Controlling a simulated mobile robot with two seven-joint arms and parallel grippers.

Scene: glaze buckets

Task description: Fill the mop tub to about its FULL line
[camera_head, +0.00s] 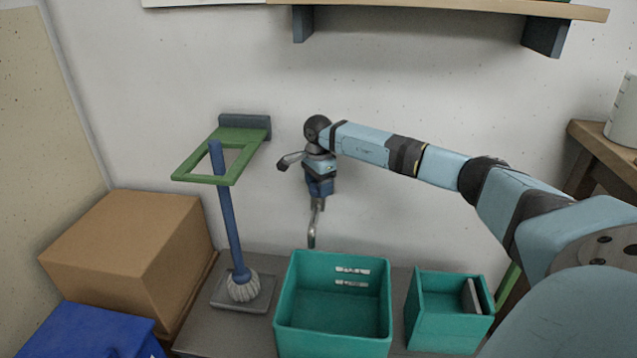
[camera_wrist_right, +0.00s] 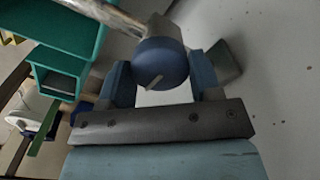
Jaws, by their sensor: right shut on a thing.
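The large teal tub (camera_head: 284,306) stands open under the tap, with two pale marks on its inner back wall. I cannot make out a water level in it. The tap's bent metal spout (camera_head: 312,230) points down above the tub's back edge; no clear stream shows. My right gripper (camera_head: 318,188) is at the tap against the wall. In the right wrist view its two fingers (camera_wrist_right: 162,85) are shut on a round blue knob (camera_wrist_right: 158,62) with a pale pointer mark. The tub's teal wall (camera_wrist_right: 75,30) also shows there. My left gripper is not in view.
A smaller teal bin (camera_head: 437,330) with a grey slab inside stands right of the tub. A blue-handled mop (camera_head: 230,225) stands at the left by a green wall frame (camera_head: 185,177). A cardboard box (camera_head: 120,240) and blue box (camera_head: 85,335) fill the left.

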